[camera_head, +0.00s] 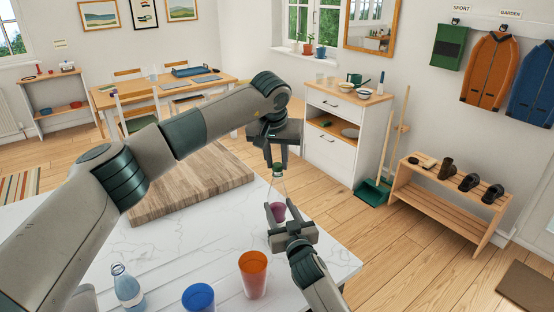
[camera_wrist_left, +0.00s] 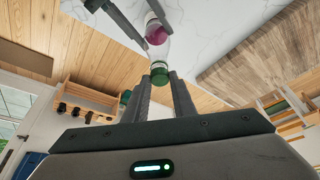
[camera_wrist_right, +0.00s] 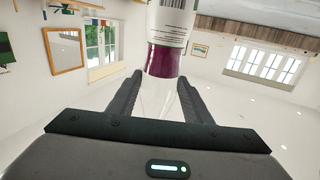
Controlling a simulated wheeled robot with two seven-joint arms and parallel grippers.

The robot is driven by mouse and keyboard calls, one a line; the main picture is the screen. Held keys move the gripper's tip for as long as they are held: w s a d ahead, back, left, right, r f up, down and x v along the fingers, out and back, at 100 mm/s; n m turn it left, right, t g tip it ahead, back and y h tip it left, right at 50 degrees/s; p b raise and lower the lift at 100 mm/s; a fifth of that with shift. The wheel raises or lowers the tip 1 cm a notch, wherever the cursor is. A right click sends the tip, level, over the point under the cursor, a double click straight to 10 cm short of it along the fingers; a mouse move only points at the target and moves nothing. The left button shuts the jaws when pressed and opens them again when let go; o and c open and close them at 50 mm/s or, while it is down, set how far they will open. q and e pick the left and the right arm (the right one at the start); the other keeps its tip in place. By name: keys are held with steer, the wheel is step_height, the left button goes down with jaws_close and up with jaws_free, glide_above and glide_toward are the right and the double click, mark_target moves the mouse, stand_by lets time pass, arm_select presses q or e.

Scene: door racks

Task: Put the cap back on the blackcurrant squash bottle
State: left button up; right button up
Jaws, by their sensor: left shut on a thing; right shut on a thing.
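My left gripper (camera_head: 277,163) is shut on the green cap (camera_wrist_left: 160,70), which shows between its fingertips in the left wrist view. The blackcurrant squash bottle (camera_head: 279,212) is clear near its neck, with purple below. In the right wrist view the bottle (camera_wrist_right: 163,62) shows purple contents and a white label. The cap is in line with the bottle's neck, at or just above the mouth. I cannot tell whether they touch or how firmly the cap sits.
The marble worktop (camera_head: 120,250) carries a wooden board (camera_head: 195,185), an orange cup (camera_head: 253,275), a blue cup (camera_head: 198,297) and a clear bottle (camera_head: 127,288). A white cabinet (camera_head: 335,145) and a shoe rack (camera_head: 445,200) stand beyond. The floor between has free room.

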arm_select(q)
steer(key=shift+f, duration=0.35)
arm_select(e)
jaws_close()
arm_select(q)
steer(key=m+h, duration=0.1)
steer(key=m, duration=0.2)
steer(key=shift+w+a, duration=0.1)
steer(key=shift+a, duration=0.1)
steer(key=m+g+h, duration=0.1)
steer(key=m, duration=0.2)
steer(key=shift+m, duration=0.3)
steer(key=o, duration=1)
steer(key=shift+r, duration=2.25)
